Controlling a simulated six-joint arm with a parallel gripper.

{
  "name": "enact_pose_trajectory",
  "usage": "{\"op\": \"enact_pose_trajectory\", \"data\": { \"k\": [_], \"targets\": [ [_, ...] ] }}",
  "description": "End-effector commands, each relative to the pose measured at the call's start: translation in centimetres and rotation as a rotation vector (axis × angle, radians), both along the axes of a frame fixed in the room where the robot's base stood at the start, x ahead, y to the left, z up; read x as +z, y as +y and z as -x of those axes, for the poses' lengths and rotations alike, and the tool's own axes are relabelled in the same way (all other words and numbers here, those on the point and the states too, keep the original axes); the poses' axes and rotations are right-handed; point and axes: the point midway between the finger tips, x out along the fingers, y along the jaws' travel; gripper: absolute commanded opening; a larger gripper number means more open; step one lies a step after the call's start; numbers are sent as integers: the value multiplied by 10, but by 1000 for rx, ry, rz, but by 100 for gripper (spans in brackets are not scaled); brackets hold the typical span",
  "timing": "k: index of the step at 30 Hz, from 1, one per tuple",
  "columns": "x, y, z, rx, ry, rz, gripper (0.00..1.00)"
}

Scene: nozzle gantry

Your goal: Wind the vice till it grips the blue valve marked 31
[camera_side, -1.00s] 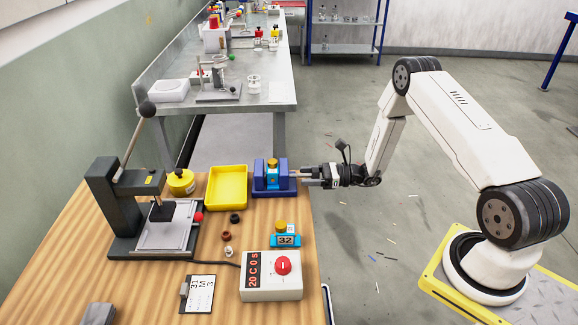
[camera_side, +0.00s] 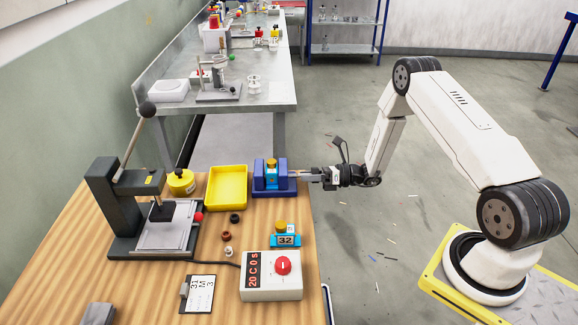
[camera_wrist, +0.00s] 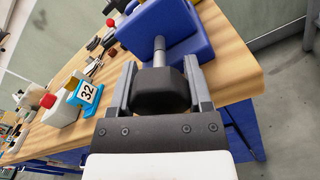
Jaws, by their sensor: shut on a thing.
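The blue vice (camera_side: 260,184) stands at the right edge of the wooden bench, with a blue valve (camera_side: 271,180) with a yellow top upright between its jaws. Its number is not readable, and I cannot tell whether the jaws touch it. My gripper (camera_side: 302,175) is at the vice's right end. In the wrist view my gripper (camera_wrist: 160,85) is shut on the dark vice handle knob (camera_wrist: 161,92), one finger on each side. The knob sits on a grey screw that enters the blue vice body (camera_wrist: 165,32).
A second blue valve marked 32 (camera_side: 285,240) stands in front of the vice. A yellow tray (camera_side: 227,203) is left of the vice. A control box with a red knob (camera_side: 271,289), a card marked 31 M 3 (camera_side: 199,293) and a lever press (camera_side: 114,220) are on the bench.

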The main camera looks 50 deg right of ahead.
Motion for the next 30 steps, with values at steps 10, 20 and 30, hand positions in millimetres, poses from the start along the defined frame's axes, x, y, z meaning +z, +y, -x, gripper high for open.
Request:
{"op": "enact_pose_trajectory", "data": {
  "k": [10,20,30],
  "targets": [
    [-1,0,0,-2,19,-14,5],
    [-1,0,0,-1,17,-14,99],
    [0,-3,2,-2,16,-14,99]
  ]
}}
